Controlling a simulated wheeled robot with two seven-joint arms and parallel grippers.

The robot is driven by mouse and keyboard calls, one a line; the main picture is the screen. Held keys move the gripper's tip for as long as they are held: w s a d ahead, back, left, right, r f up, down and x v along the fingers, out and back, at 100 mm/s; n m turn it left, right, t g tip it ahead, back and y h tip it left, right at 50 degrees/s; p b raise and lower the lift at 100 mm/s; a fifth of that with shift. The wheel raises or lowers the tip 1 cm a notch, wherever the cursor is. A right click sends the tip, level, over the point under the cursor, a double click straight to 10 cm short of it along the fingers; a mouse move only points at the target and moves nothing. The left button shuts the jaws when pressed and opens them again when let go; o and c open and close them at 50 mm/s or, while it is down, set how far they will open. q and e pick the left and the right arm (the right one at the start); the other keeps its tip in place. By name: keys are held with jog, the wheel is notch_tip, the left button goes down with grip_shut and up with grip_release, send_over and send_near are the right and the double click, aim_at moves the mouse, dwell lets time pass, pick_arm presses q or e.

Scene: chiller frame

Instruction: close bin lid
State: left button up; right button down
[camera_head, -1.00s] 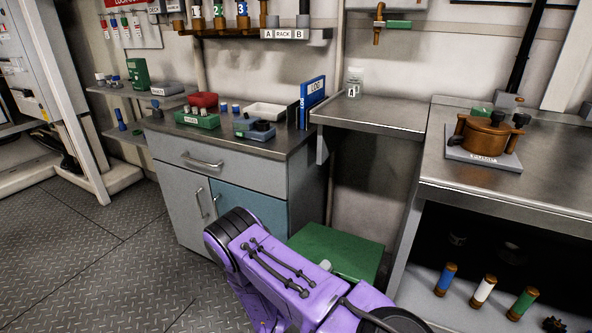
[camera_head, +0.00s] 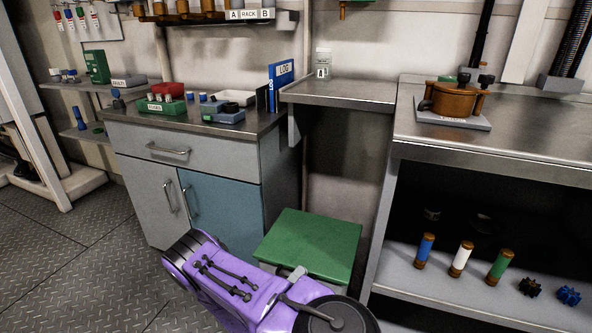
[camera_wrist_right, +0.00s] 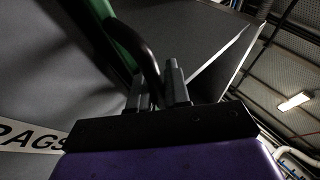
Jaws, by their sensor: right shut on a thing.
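The bin's green lid (camera_head: 312,243) lies about level beside the cabinet in the head view. The bin's body below it is mostly hidden by my purple right arm. In the right wrist view, a grey panel with a RAGS label (camera_wrist_right: 32,137) and a green edge (camera_wrist_right: 121,36) show. My right gripper (camera_wrist_right: 160,84) is shut on a dark curved handle (camera_wrist_right: 145,45) next to the green edge. I cannot tell whether any gap is left under the lid. In the head view a small grey part shows at the lid's near edge. My left gripper is out of view.
A grey cabinet with a blue door (camera_head: 228,212) stands left of the bin. A steel bench (camera_head: 500,150) with an open shelf holding several coloured cylinders stands to the right. A small steel shelf (camera_head: 345,92) is behind the bin. Floor at left is clear.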

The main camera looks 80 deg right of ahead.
jog(key=shift+a+f, duration=0.4)
jog(key=shift+a, duration=0.1)
jog(key=c, duration=1.4)
grip_release()
jog(key=shift+c, duration=0.2)
jog(key=shift+r, duration=0.1)
jog(key=shift+w+a+f, duration=0.1)
jog(key=shift+a+f, duration=0.05)
jog(key=shift+f, duration=0.05)
jog(key=b+v, duration=0.1)
jog(key=v, duration=0.8)
jog(key=shift+w, duration=0.25)
